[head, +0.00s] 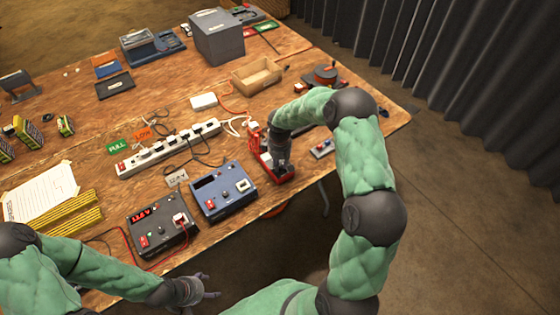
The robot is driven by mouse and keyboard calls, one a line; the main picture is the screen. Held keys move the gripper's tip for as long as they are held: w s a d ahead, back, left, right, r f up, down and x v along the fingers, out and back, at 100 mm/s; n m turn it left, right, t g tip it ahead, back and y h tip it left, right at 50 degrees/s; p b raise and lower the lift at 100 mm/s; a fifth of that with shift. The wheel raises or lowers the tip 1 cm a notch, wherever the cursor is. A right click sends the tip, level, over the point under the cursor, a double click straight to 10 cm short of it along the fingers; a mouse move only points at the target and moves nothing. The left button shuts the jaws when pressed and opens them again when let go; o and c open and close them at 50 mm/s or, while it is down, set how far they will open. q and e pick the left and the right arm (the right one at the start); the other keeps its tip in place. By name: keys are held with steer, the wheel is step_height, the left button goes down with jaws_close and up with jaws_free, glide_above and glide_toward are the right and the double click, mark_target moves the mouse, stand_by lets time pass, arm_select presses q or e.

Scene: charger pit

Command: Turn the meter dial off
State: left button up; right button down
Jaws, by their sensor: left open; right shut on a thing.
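A red device (262,163), which looks like the meter, lies near the table's right front edge. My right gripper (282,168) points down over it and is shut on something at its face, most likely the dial. The gripper hides the dial, so I cannot tell its setting. My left gripper (203,289) is open and empty, off the table's front edge and below the chargers.
A blue charger (223,191) and a black charger with a red display (161,226) stand left of the meter. Behind them lie a white power strip (165,149) and cables. A small grey block (322,149) lies to the right. A wooden tray (257,76) is farther back.

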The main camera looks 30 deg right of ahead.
mark_target(280, 166)
steer(key=n+p, duration=0.2)
steer(key=n, duration=0.2)
steer(key=shift+n, duration=0.4)
stand_by(0.4)
steer(key=c, duration=1)
jaws_free()
steer(key=shift+c, duration=0.2)
step_height(280, 166, up, 12)
